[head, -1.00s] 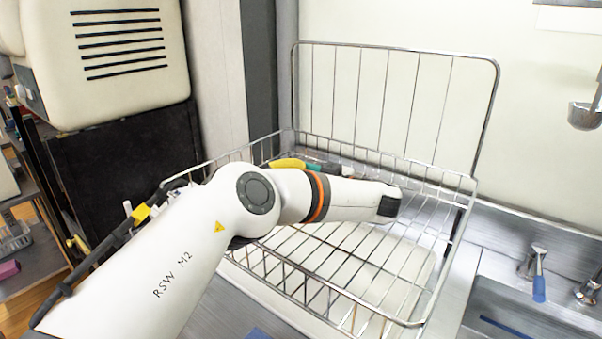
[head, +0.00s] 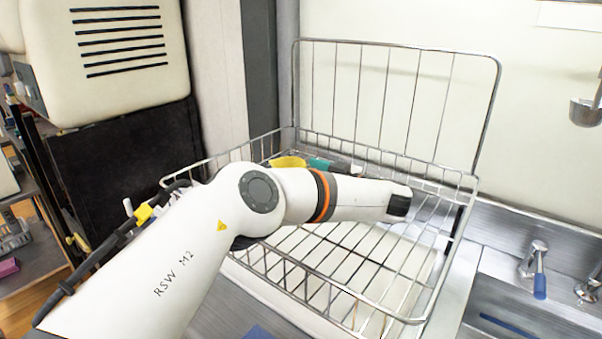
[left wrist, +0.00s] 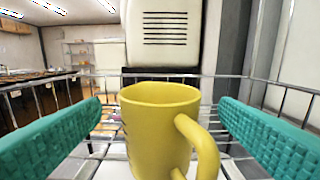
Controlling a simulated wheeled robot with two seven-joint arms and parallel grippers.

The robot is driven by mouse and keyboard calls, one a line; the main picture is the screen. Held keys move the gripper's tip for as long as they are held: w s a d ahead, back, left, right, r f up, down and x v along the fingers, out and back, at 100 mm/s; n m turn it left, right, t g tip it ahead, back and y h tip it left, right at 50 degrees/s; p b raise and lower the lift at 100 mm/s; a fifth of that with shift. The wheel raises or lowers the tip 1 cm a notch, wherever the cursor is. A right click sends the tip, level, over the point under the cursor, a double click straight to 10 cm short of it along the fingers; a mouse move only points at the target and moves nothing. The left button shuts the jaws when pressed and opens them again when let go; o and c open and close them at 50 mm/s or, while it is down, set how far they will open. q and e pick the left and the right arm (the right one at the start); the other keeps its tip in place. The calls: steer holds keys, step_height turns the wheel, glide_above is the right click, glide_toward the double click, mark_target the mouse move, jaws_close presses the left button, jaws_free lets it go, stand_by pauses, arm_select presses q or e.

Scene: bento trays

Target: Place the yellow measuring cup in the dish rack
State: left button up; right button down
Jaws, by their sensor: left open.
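The yellow measuring cup (left wrist: 158,130) stands upright in the left wrist view, its handle toward the camera and to the right. In the head view the cup (head: 289,161) shows at the back left of the wire dish rack (head: 421,321), partly hidden by my left arm. My left gripper (left wrist: 160,108) is open, with a teal finger on each side of the cup and a visible gap on both sides. In the head view only a teal finger shows beside the cup. The cup's base is hidden, so I cannot tell what it rests on. My right gripper is not in view.
The rack's tall back frame (head: 397,48) rises against the wall. A cream vented box (head: 125,95) stands at left. The rack's right part looks empty.

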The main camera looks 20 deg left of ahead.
arm_select(q)
steer(key=b+v, duration=0.1)
steer(key=v, duration=0.4)
steer(key=shift+s+d, duration=0.2)
steer(key=shift+d, duration=0.2)
